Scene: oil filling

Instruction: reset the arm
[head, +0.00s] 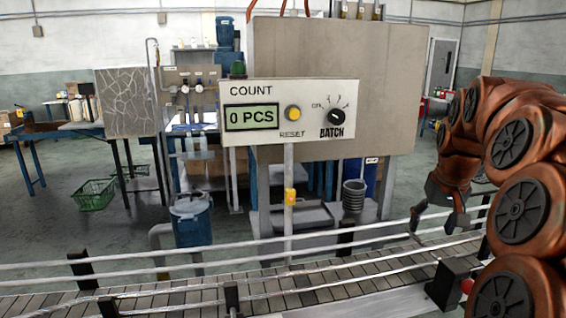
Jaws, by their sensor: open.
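My arm is copper-coloured and stands along the right side of the head view, folded with its end pointing down. My gripper (431,222) is dark grey, open and empty, with its fingers apart above the conveyor (200,297) at the right. Nothing is seen between the fingers. A counter panel (290,112) faces me in the middle, reading 0 PCS, with a yellow reset button (293,113) and a black batch knob (336,116). My gripper is well to the right of and below the panel, apart from it.
Metal guard rails (150,258) run along the conveyor, close to my gripper. A large grey cabinet (385,90) stands behind the panel. A blue container (191,220) stands beyond the rails. Green baskets (95,194) lie on the floor at left. The air left of my gripper is mostly clear.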

